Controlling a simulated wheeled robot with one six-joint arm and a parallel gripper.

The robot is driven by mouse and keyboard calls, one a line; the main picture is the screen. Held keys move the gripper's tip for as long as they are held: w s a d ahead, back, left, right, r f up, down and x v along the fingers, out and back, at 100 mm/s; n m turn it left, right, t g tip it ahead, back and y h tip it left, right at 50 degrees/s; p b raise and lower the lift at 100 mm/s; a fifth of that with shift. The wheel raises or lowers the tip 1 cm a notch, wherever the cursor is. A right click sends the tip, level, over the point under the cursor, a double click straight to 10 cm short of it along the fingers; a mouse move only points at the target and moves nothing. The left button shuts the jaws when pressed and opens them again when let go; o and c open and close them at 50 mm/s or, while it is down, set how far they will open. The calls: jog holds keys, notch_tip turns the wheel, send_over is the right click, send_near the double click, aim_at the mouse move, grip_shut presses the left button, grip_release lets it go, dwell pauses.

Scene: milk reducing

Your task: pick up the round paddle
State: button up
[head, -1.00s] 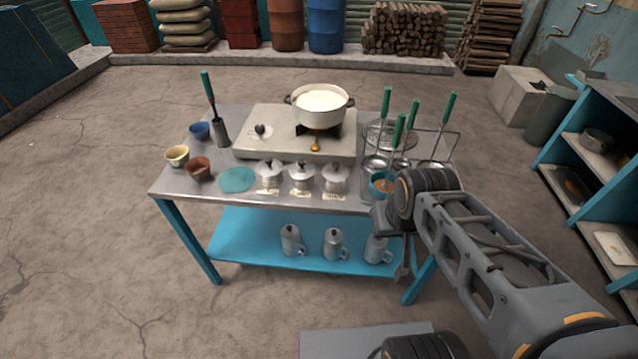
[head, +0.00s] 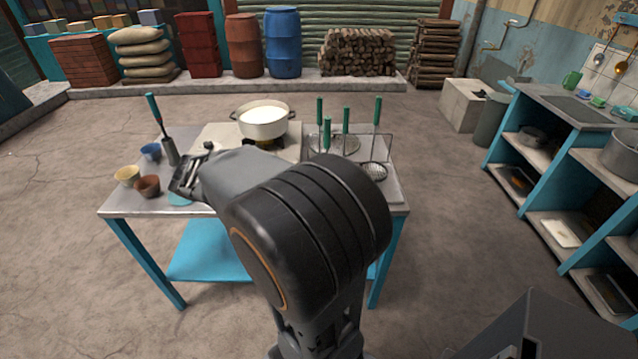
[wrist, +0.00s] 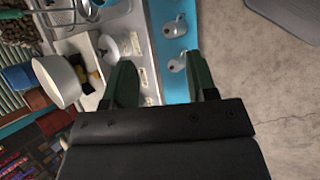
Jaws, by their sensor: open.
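Several green-handled tools (head: 346,122) stand in a wire rack at the table's right end. One has a round, perforated head (head: 374,172); the other heads are mostly hidden. Another green-handled tool (head: 153,108) stands at the left end, its lower part in or behind a grey upright piece (head: 170,152). I cannot tell which tool is the round paddle. My gripper (head: 186,178) is open and empty over the table's front left, right of the brown bowl and apart from the tools. Its fingers are spread in the wrist view (wrist: 164,82), with nothing between them.
A white pot (head: 263,122) stands on the stove behind my arm. Yellow (head: 127,176), brown (head: 147,186) and blue (head: 150,152) bowls sit at the left. My arm hides the table's front middle.

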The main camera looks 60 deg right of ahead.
aim_at(325, 142)
jog(key=w+d+n+g+h+b, duration=0.1)
jog(key=w+d+n+g+h, duration=0.2)
jog(key=d, duration=0.7)
jog(key=w+d+n+g+h+b, duration=0.15)
jog(key=d+n+h, duration=0.35)
jog(key=d, duration=0.5)
jog(key=shift+h, duration=0.7)
jog(key=shift+w+r+p+x, duration=0.1)
jog(key=shift+p+x, duration=0.4)
jog(key=shift+x, duration=1.8)
jog(key=shift+w+r+p+x, duration=0.15)
jog(key=shift+p+x, duration=0.3)
jog(key=shift+x, duration=1.85)
jog(key=shift+w+r+p+x, duration=0.1)
jog(key=shift+p+x, duration=0.4)
jog(key=shift+x, duration=1.8)
jog(key=shift+d+f, duration=0.1)
jog(key=shift+c, duration=0.3)
grip_shut()
